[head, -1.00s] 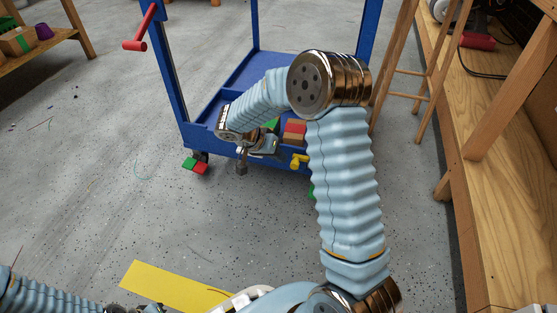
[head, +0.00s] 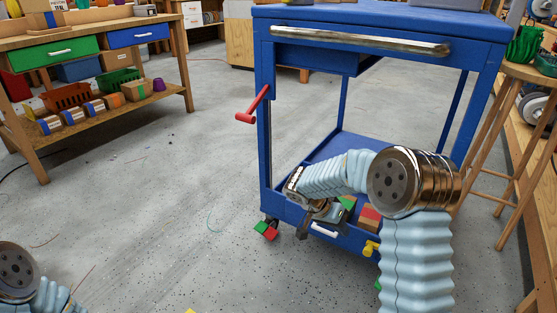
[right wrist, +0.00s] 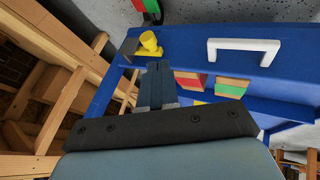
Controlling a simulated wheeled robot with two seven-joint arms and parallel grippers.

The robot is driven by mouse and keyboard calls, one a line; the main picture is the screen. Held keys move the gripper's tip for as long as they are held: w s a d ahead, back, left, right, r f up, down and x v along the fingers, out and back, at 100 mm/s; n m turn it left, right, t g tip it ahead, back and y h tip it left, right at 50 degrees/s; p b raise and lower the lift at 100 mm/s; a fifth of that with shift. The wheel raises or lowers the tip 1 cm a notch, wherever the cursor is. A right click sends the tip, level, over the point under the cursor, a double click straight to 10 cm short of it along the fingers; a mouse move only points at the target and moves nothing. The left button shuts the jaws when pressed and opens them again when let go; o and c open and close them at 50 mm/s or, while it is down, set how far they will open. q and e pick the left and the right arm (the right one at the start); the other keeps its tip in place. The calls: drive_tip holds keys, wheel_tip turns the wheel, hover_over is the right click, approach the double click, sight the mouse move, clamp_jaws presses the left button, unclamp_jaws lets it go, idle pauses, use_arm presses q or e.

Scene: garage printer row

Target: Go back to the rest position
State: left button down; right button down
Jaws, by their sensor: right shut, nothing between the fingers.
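My right arm reaches in from the lower right in the head view. My right gripper (head: 302,233) hangs at the front edge of the blue cart's (head: 350,147) lower shelf. In the right wrist view its fingers (right wrist: 156,82) are together with nothing between them. Beyond them are a yellow knob (right wrist: 149,45) and a white handle (right wrist: 243,48) on the blue shelf front. Red and green blocks (right wrist: 231,86) lie on the shelf beside the fingers. Part of my left arm shows at the lower left of the head view; its gripper is out of view.
A red crank handle (head: 253,106) sticks out from the cart's left side. A wooden stool (head: 497,160) and a workbench stand close on the right. A wooden shelf unit (head: 160,93) stands at the back left. The floor between is mostly clear.

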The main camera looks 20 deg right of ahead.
drive_tip(key=s+a+f+n+t+y, duration=0.1)
drive_tip(key=s+a+f+n+y, duration=0.45)
drive_tip(key=s+a+f, duration=0.55)
drive_tip(key=s+a+f+n+t+y, duration=0.1)
drive_tip(key=s+a+f+n+y, duration=0.4)
drive_tip(key=s+a+f, duration=0.6)
wheel_tip(320, 180, up, 12)
drive_tip(key=w+a+m+p, duration=0.1)
drive_tip(key=w+p, duration=0.1)
drive_tip(key=p, duration=1.2)
drive_tip(key=shift+w+a+r+y+p, duration=0.2)
drive_tip(key=shift+a+y+p, duration=0.15)
drive_tip(key=shift+y, duration=0.1)
